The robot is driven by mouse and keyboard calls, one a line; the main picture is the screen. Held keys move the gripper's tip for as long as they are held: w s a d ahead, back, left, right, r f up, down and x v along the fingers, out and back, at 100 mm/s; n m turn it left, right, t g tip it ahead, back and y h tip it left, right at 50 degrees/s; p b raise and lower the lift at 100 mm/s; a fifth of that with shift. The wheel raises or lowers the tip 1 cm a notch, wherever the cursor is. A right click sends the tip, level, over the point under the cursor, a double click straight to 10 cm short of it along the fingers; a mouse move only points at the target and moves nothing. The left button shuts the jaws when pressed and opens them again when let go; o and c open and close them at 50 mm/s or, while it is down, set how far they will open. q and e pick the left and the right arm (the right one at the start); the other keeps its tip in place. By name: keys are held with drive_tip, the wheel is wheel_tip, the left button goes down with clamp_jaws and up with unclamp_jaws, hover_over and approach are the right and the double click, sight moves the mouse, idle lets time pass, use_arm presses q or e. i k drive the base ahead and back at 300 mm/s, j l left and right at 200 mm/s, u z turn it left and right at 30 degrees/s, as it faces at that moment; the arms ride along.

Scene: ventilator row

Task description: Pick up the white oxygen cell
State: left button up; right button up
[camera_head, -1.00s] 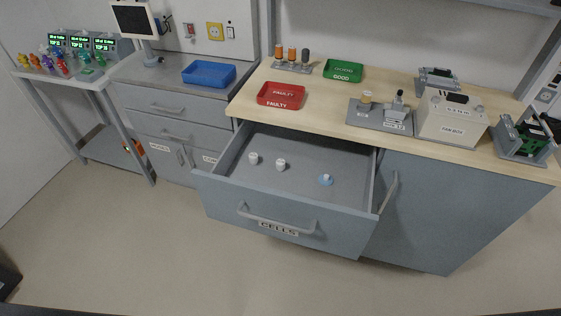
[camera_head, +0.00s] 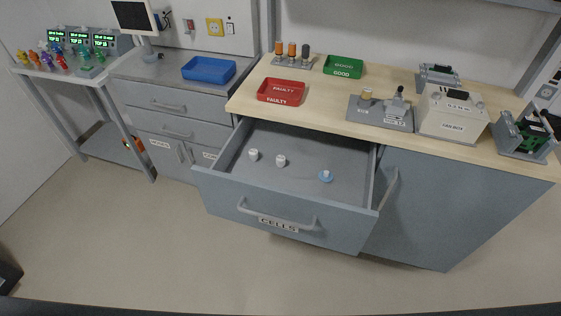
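The drawer labelled CELLS (camera_head: 278,222) is pulled open below the wooden worktop. Three small cells stand apart on its floor. Two are white: one at the left (camera_head: 254,154) and one in the middle (camera_head: 281,160). The third, at the right, has a white top and a blue base (camera_head: 326,176). I cannot tell which white one is the oxygen cell, as no markings are readable at this size. Neither of my grippers is in view.
On the worktop (camera_head: 335,100) stand a red FAULTY tray (camera_head: 281,102), a green GOOD tray (camera_head: 343,74), a grey fixture (camera_head: 380,121) and a white box (camera_head: 450,136). A blue tray (camera_head: 208,80) sits on the grey cabinet at left. The floor before the drawer is clear.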

sight(280, 159)
drive_tip(key=l+u, duration=0.35)
drive_tip(key=l, duration=0.15)
drive_tip(key=l+u, duration=0.35)
drive_tip(key=l, duration=0.2)
